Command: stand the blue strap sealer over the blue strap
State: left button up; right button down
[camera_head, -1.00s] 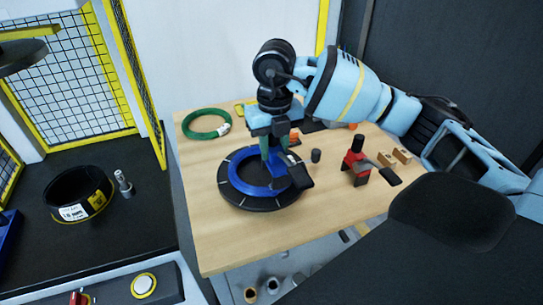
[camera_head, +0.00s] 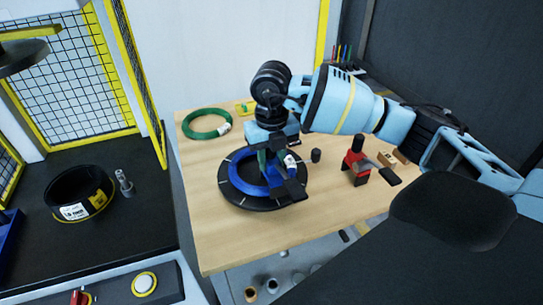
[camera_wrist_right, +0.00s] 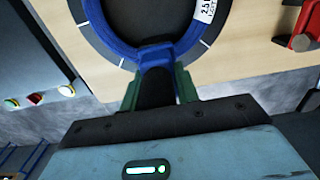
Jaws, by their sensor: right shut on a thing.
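The blue coil (camera_head: 238,176) lies flat on a black round plate (camera_head: 229,194) on the wooden table.
A red sealer (camera_head: 354,162) with a black lever stands right of the plate, beside a small dark cylinder (camera_head: 315,155). A green coil (camera_head: 206,124) lies at the back left. The table's front left is clear.

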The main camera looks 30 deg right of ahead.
jog(key=shift+f, duration=0.25)
jog(key=c, duration=1)
grip_release()
jog(key=shift+c, duration=0.2)
notch_tip(320, 180, up, 13)
jog(key=shift+r, duration=0.1)
jog(key=shift+s, duration=0.1)
